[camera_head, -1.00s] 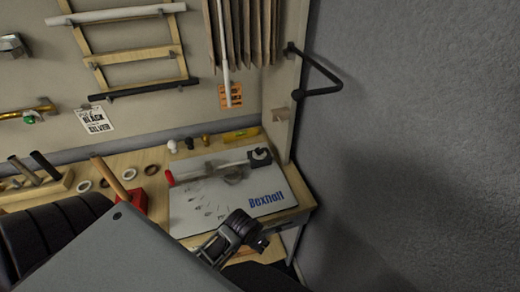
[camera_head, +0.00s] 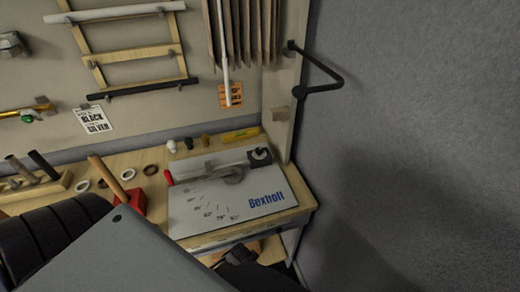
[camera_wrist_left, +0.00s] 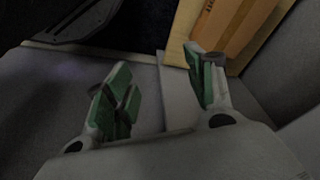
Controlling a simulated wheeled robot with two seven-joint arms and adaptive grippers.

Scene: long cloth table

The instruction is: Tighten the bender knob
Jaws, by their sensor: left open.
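The bender is a grey plate (camera_head: 190,222) with angle marks and blue "Bexholt" lettering, lying on the wooden workbench. A dark round knob (camera_head: 260,155) stands at its back right corner. A red-tipped handle (camera_head: 168,178) shows at its left edge. In the left wrist view, my left gripper (camera_wrist_left: 160,92) is open with green-padded fingers apart and nothing between them. In the head view, a dark part of my arm shows below the bench's front edge, apart from the knob; the fingers are not clear there. My right gripper is not in view.
A red block (camera_head: 130,203) with a wooden handle stands left of the plate. Several rings and small pegs lie behind. A yellow level (camera_head: 240,134) lies at the back. A grey wall (camera_head: 420,140) closes the right side. A wooden-edged orange object (camera_wrist_left: 230,25) shows in the wrist view.

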